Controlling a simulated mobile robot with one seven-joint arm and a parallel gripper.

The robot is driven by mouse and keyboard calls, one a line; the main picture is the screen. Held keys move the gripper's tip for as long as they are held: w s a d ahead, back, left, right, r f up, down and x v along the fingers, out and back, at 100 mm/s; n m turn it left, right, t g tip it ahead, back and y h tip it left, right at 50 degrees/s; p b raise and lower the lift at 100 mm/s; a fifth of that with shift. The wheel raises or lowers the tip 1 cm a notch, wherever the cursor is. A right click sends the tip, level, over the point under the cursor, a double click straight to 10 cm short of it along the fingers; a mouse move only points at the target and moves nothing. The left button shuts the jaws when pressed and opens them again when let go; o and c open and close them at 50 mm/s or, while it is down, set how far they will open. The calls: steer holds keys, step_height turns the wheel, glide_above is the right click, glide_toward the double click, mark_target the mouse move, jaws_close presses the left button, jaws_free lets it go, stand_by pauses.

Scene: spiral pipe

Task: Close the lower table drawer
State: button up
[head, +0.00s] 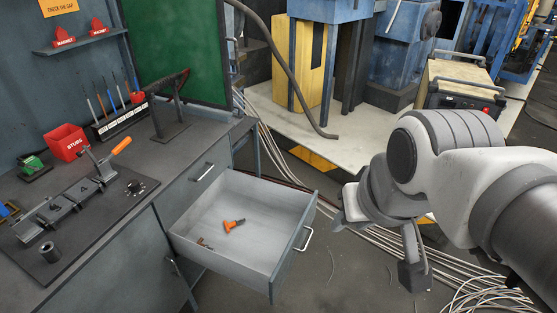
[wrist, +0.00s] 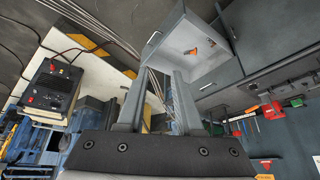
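The lower table drawer (head: 288,190) is pulled well out of the grey workbench, with a light metal handle (head: 305,238) on its front. An orange-handled item (head: 233,223) and small metal parts (head: 204,243) lie inside it. My gripper (head: 338,222) is to the right of the drawer front, apart from the handle in the picture; its fingers are partly hidden by the wrist. In the wrist view, my gripper's two fingers (wrist: 160,78) are spread with an empty gap. The drawer also shows beyond the fingertips in the wrist view (wrist: 183,28).
The upper drawer (head: 203,172) is shut, above the open one. The workbench top (head: 195,140) holds a vise-like fixture, a red bin and tools. Cables (head: 375,235) run across the floor right of the drawer. A machine platform (head: 350,140) stands behind.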

steer(key=w+f+m+b, duration=0.1)
steer(key=w+f, duration=0.1)
steer(key=w, duration=0.1)
steer(key=w+f+m+g+y+b, duration=0.1)
steer(key=w+f, duration=0.1)
steer(key=w, duration=0.1)
steer(key=w+f+m+g+b, duration=0.1)
steer(key=w+f+m, duration=0.1)
steer(key=shift+w+d+f+y+b, duration=0.3)
steer(key=shift+w+d+f+b, duration=0.05)
steer(key=shift+w, duration=0.05)
jaws_close()
steer(key=m+t+y+b, duration=0.5)
steer(key=m+y+b, duration=0.8)
steer(key=m, duration=0.7)
glide_toward(286, 258)
steer(key=shift+t+y, duration=0.3)
steer(key=shift+y, duration=0.2)
steer(key=x, duration=0.7)
steer(key=shift+s+f+b, duration=0.15)
steer(key=shift+b, duration=0.2)
